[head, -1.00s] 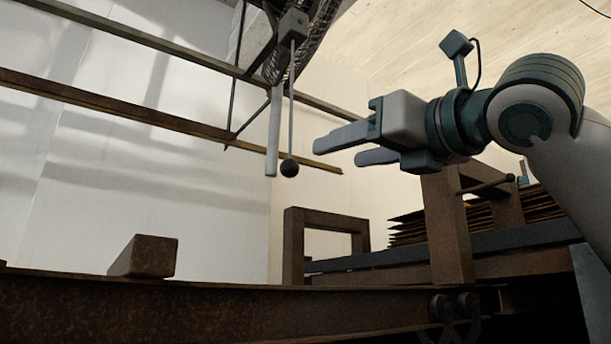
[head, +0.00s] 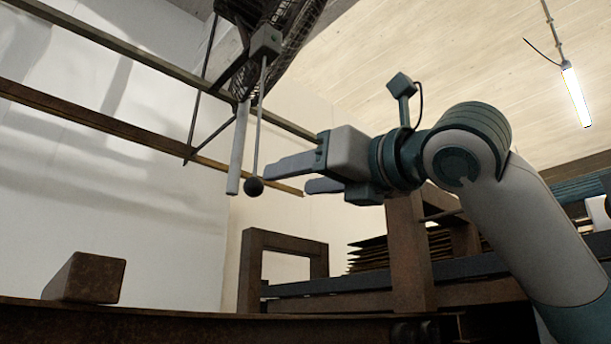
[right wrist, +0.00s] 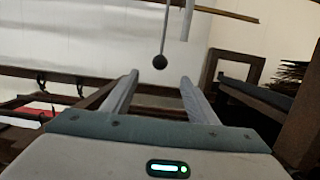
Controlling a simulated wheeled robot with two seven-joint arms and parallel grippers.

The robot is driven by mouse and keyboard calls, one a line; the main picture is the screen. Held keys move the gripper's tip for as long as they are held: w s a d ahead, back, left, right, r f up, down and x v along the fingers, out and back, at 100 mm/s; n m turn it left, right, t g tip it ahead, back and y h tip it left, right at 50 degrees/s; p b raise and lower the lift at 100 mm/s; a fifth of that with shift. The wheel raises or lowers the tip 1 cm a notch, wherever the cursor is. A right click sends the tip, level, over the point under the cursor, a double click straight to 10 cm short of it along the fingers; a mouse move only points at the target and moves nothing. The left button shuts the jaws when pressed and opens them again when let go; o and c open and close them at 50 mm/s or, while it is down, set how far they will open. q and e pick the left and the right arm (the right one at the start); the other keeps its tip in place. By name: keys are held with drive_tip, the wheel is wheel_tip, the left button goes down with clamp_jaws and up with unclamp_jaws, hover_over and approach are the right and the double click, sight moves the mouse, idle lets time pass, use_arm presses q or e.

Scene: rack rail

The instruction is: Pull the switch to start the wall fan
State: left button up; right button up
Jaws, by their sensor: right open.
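The wall fan's dark wire cage (head: 300,35) is at the top of the head view, partly cut off. A grey switch box (head: 266,41) sits by it, with a thin pull cord (head: 260,110) ending in a dark ball (head: 254,187). My right gripper (head: 286,178) is open and empty, fingers pointing left at the ball. The upper fingertip looks very close to the ball; contact cannot be told. In the right wrist view the ball (right wrist: 160,62) hangs just beyond the fingertips, in line with the gap between them. My left gripper is not in view.
A pale grey bar (head: 238,150) hangs just left of the cord. Rusty rails (head: 110,115) cross the wall behind. A brown frame (head: 245,275) and a rack with stacked sheets (head: 385,252) stand below the arm. A rusty beam (head: 150,320) runs along the bottom.

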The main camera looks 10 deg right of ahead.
sight(260, 183)
drive_tip(key=p+x, duration=0.1)
drive_tip(key=x, duration=0.6)
drive_tip(key=shift+r+p, duration=0.1)
drive_tip(key=shift+p, duration=0.3)
drive_tip(key=p+x, duration=0.3)
drive_tip(key=shift+a+r, duration=0.15)
drive_tip(key=shift+r, duration=0.05)
drive_tip(key=shift+w+a+r+p, duration=0.1)
drive_tip(key=shift+w+a+p, duration=0.1)
drive_tip(key=shift+w+p, duration=0.2)
drive_tip(key=shift+p+x, duration=0.45)
drive_tip(key=shift+x, duration=0.55)
drive_tip(key=shift+f, duration=0.25)
drive_tip(key=c, duration=1.1)
